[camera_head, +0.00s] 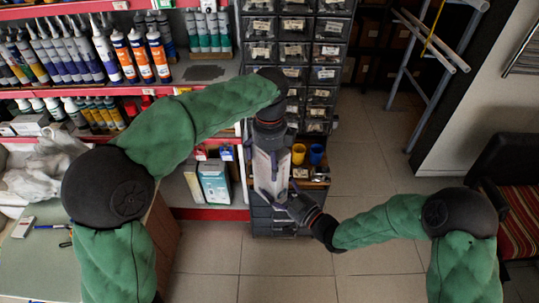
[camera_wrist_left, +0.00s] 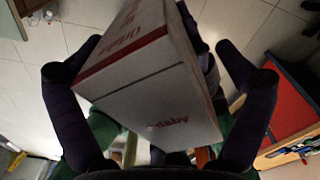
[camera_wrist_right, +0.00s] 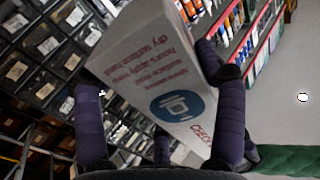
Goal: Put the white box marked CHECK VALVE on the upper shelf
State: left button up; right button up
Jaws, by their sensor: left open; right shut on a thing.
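The white box marked CHECK VALVE (camera_head: 266,172) is held upright in mid-air in front of the shelving, between my two grippers. In the right wrist view its printed face (camera_wrist_right: 160,68) shows a blue round emblem and part of the word CHECK. My right gripper (camera_head: 290,203) is shut on the box near its lower end. My left gripper (camera_head: 270,146) is above, open, with its fingers on both sides of the box; in the left wrist view gaps show beside the box (camera_wrist_left: 155,85). The upper shelf (camera_head: 226,72) has a dark, bare patch between bottles and the drawer cabinet.
Several tubes and bottles (camera_head: 140,55) fill the shelf's left part. A cabinet of small drawers (camera_head: 293,50) stands right behind my left gripper. Yellow and blue cups (camera_head: 316,154) stand on a ledge beside the box. The tiled floor (camera_head: 365,150) at right is clear.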

pick_arm(q)
jog(key=c, duration=1.4)
pick_arm(e)
jog(key=o, duration=1.8)
jog(key=shift+c, duration=0.2)
